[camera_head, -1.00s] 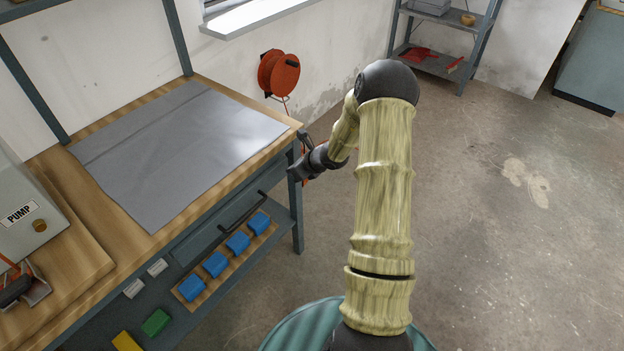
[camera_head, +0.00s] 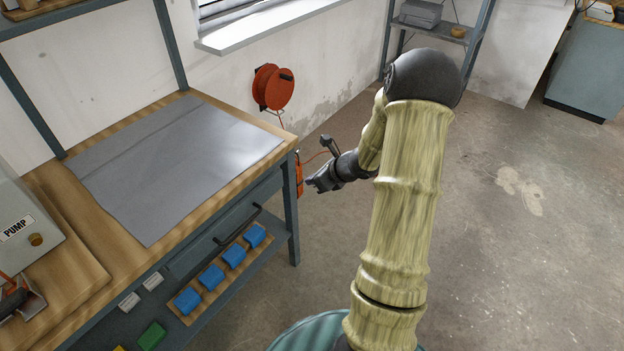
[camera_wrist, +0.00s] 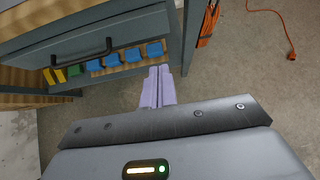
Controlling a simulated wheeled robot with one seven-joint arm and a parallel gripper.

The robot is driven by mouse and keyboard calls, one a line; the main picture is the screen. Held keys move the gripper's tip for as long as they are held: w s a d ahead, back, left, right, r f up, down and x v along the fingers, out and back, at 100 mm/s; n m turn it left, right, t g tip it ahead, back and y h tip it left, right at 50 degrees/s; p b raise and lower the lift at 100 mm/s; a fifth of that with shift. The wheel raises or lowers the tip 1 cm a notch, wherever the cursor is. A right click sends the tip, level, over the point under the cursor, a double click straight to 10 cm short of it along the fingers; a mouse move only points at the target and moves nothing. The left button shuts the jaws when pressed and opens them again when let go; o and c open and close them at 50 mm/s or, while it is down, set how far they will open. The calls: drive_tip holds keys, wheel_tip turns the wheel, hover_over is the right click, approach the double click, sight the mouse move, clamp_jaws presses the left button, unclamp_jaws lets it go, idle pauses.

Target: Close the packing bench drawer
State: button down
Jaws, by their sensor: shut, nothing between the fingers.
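The packing bench (camera_head: 268,163) has a wooden top with a grey mat. Its drawer front (camera_head: 205,241) is blue-grey with a dark bar handle (camera_head: 238,225). The drawer looks flush or nearly flush under the top; I cannot tell whether a small gap is left. In the wrist view the drawer front (camera_wrist: 130,32) and handle (camera_wrist: 82,54) are at upper left. My gripper (camera_head: 312,184) is just right of the bench's right end, apart from the handle. In the wrist view its pale fingers (camera_wrist: 158,86) are together and empty, pointing towards the bench leg.
Several blue boxes (camera_head: 211,277) stand on the shelf below the drawer. The bench leg (camera_head: 291,215) is close to my gripper. An orange cable (camera_wrist: 208,22) hangs beside the leg, and an orange reel (camera_head: 272,88) is on the wall. Floor to the right is clear.

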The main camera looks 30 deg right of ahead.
drive_tip(key=s+a+r+n+g+h, duration=0.2)
drive_tip(key=s+a+r+n, duration=0.2)
drive_tip(key=s+a+n, duration=0.4)
drive_tip(key=s+a+r+n+g+h, duration=0.2)
drive_tip(key=s+a+r+n, duration=0.3)
drive_tip(key=n, duration=1.7)
drive_tip(key=s+a+g, duration=0.1)
drive_tip(key=s+a, duration=0.3)
drive_tip(key=s, duration=0.2)
drive_tip(key=shift+s+r+n, duration=0.3)
drive_tip(key=shift+n, duration=0.1)
